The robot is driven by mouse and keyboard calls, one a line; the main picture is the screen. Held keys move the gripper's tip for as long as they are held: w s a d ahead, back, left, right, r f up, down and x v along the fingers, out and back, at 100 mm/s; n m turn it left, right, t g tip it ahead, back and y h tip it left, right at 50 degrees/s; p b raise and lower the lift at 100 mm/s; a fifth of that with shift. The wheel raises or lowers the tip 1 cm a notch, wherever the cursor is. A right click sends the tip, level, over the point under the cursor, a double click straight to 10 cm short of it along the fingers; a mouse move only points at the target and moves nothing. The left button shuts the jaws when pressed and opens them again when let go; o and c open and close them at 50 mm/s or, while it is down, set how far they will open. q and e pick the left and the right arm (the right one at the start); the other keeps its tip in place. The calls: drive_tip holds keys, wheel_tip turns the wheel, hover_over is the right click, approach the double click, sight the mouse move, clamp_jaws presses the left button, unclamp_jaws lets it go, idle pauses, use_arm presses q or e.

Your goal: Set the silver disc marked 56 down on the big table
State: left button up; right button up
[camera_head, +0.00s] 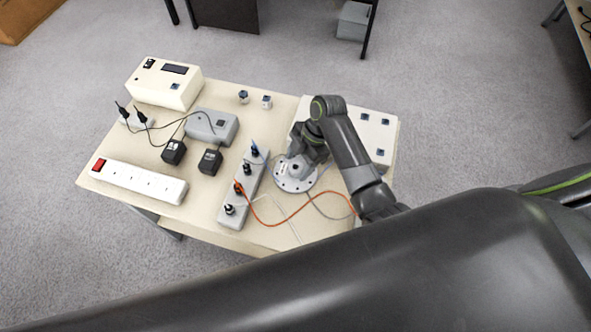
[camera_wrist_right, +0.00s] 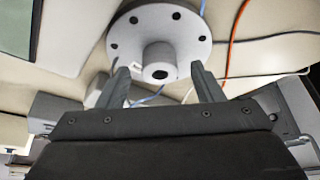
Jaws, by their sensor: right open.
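The silver disc (camera_head: 294,183) has a ring of dark holes and a raised round hub; I cannot read a number on it. It appears to lie flat on the cream big table (camera_head: 222,82), right of the grey socket strip. In the right wrist view the disc (camera_wrist_right: 183,38) shows with its hub pointing toward me. My right gripper (camera_wrist_right: 163,75) is open, one finger on each side of the hub's end; I cannot tell whether they touch it. In the head view my right gripper (camera_head: 303,158) is over the disc, its fingertips partly hidden. My left gripper is out of view.
A grey strip with black plugs (camera_head: 242,190) and an orange cable (camera_head: 275,222) lie close to the disc. A white box (camera_head: 378,130) stands to its right and behind. A white power strip (camera_head: 138,181), adapters and a cream instrument (camera_head: 165,84) occupy the left side.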

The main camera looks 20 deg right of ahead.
drive_tip(key=shift+a+f, duration=0.15)
drive_tip(key=shift+f, duration=0.25)
drive_tip(key=shift+c, duration=0.2)
clamp_jaws()
drive_tip(key=shift+r, duration=0.1)
